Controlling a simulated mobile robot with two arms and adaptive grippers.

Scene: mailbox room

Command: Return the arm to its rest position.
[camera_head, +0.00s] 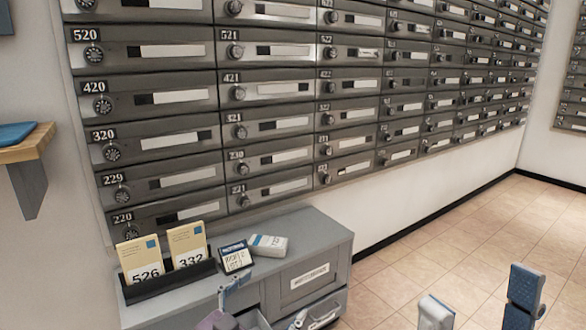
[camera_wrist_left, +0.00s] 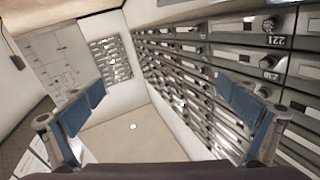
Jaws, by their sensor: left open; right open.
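My left gripper (camera_head: 234,290) shows only in part at the bottom of the head view, in front of the grey cabinet (camera_head: 325,247). In the left wrist view its two blue-padded fingers (camera_wrist_left: 165,112) stand wide apart with nothing between them. That view looks along the mailbox wall (camera_wrist_left: 190,85) and down to the floor. My right gripper (camera_head: 481,300) shows at the bottom right of the head view, over the tiled floor. Its fingers are spread and the gap is empty. The rest of both arms is out of view.
Two cards marked 526 (camera_head: 140,262) and 332 (camera_head: 188,247) stand in a black holder (camera_head: 170,285) on the cabinet. A small dark box (camera_head: 235,257) and a white box (camera_head: 268,246) lie beside it. A wooden shelf (camera_head: 27,145) juts out at left. Floor at right is clear.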

